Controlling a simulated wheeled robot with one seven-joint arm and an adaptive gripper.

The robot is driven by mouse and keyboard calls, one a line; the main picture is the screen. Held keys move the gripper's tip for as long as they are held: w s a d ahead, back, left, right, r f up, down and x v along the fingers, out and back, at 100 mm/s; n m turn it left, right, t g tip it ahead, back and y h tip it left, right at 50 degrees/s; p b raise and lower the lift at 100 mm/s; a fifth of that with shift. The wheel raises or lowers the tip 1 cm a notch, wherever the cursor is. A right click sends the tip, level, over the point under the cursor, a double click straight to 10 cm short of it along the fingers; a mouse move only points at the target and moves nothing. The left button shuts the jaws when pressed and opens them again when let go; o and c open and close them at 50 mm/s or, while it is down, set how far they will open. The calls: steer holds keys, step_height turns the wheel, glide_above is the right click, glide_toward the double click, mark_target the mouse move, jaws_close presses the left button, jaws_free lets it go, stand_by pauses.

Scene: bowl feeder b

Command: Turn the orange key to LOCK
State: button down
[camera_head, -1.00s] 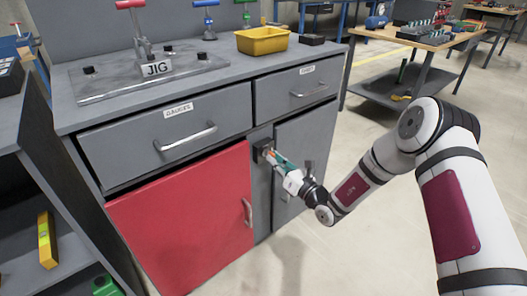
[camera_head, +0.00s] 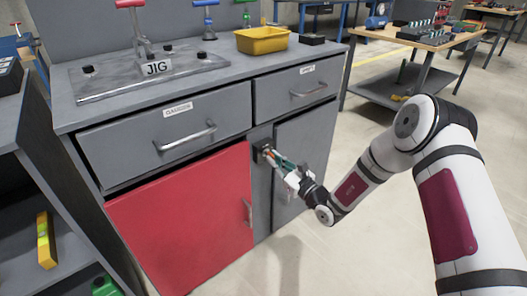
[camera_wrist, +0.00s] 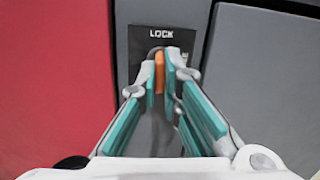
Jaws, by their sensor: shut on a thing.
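The orange key (camera_wrist: 159,73) stands upright in the wrist view, on a dark plate (camera_wrist: 161,38) with the word LOCK at its top. My gripper (camera_wrist: 160,80) is shut on the key, with one finger on each side of it. In the head view my gripper (camera_head: 272,158) reaches the dark plate (camera_head: 261,149) on the cabinet's front, between the red door and the grey door. The key is too small there to make out clearly. The lower part of the plate is hidden behind the fingers.
The red door (camera_head: 185,220) lies left of the plate and a grey door (camera_head: 305,150) lies right. Two drawers with handles sit above. A yellow bin (camera_head: 262,41) and a jig (camera_head: 150,70) stand on the top.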

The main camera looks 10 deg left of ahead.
steer(key=c, duration=1.7)
jaws_free()
steer(key=shift+d, duration=0.1)
steer(key=shift+p+v, duration=1)
steer(key=shift+v, duration=2.45)
